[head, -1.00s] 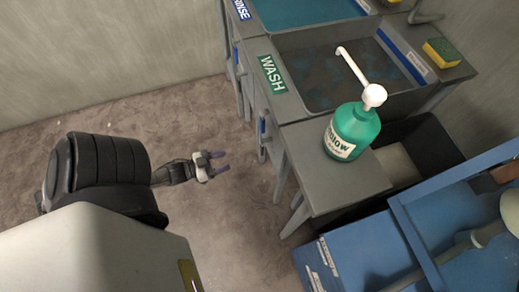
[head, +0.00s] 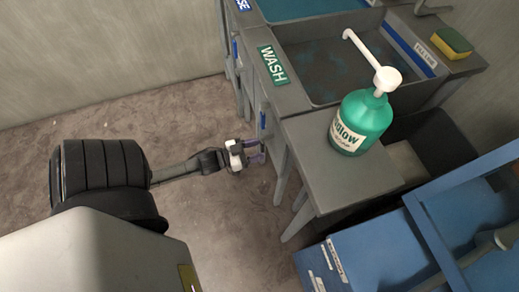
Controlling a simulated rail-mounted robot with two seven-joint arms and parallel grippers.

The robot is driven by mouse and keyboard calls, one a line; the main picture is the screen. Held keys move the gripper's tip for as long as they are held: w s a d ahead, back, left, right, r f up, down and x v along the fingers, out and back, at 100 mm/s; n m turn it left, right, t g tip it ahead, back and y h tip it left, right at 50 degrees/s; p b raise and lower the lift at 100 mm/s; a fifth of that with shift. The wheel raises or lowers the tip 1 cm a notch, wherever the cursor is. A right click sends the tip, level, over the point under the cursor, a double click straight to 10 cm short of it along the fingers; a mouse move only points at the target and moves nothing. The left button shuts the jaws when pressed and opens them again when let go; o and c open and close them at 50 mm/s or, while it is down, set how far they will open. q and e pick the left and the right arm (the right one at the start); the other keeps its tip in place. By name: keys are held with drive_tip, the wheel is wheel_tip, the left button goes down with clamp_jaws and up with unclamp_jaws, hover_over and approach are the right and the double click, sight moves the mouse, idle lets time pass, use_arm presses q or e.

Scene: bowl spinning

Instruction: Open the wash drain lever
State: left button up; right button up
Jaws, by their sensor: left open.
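The wash sink (head: 300,92) is a grey basin with a green WASH label (head: 272,65) on its left rim. A small upright blue lever (head: 262,120) shows on the front side below that label; I take it as the wash drain lever. Its lower part is partly hidden near my fingers. My left gripper (head: 259,152) is open, with purple fingertips pointing right, just below the visible blue part. I cannot tell whether it touches the lever or the fingers are around it. My right gripper is not in view.
A green soap bottle (head: 361,122) with a white pump stands on the grey side table (head: 325,180). A yellow-green sponge (head: 452,42) lies at the back right. A blue rack (head: 375,255) stands at lower right. The floor (head: 180,120) left of the sinks is open.

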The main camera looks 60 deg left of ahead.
use_arm(q)
drive_tip(key=shift+w+d, duration=0.1)
drive_tip(key=shift+w, duration=0.6)
drive_tip(key=shift+c, duration=0.4)
clamp_jaws()
